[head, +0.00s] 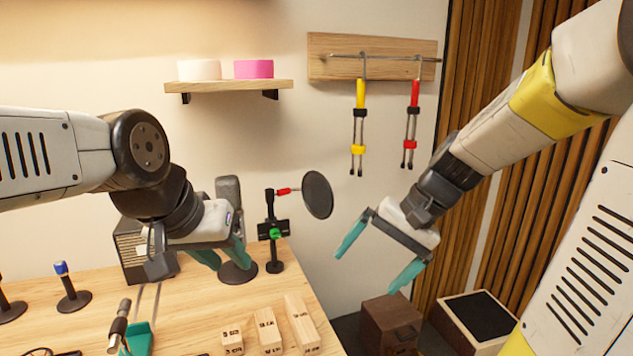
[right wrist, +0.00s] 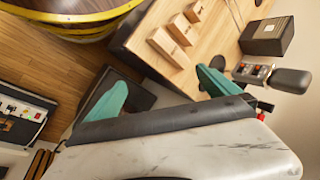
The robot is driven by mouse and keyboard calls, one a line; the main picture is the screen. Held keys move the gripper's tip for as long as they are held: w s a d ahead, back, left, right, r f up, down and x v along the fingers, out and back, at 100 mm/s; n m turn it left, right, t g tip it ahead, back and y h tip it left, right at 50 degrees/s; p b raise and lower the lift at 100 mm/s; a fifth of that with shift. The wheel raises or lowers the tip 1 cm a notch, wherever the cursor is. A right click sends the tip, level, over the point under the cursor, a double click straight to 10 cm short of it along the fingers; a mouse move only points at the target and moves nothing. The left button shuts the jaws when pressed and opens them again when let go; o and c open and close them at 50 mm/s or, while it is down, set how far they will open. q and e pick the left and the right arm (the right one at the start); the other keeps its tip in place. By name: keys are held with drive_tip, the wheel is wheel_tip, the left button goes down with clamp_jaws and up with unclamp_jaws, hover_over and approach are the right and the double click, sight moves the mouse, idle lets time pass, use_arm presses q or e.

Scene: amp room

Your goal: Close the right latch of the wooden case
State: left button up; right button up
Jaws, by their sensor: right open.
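A brown wooden box (head: 389,330) stands low on the right of the table in the head view. It may be the wooden case, but I cannot make out its latches. My right gripper (head: 365,273) is open and empty, high in the air above and left of the box. Its two teal fingers are far apart, and they also show in the right wrist view (right wrist: 160,92). My left gripper (head: 225,262) hangs over the table at the left, its teal fingers apart, with nothing seen between them.
The wooden table (head: 200,300) bears several wooden blocks (head: 300,322), a black stand with a round disc (head: 317,194) and a blue-topped stand (head: 65,285). A dark-topped box (head: 478,316) stands right of the brown box. Two tools hang on a wall rack (head: 330,60).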

drive_tip(key=s+d+r+n+t+h, duration=0.3)
drive_tip(key=s+d+r+t, duration=0.1)
drive_tip(key=s+r, duration=0.2)
drive_tip(key=shift+s+r+n+t+h, duration=0.3)
drive_tip(key=shift+s+n+t, duration=0.1)
drive_tip(key=shift+s, duration=0.25)
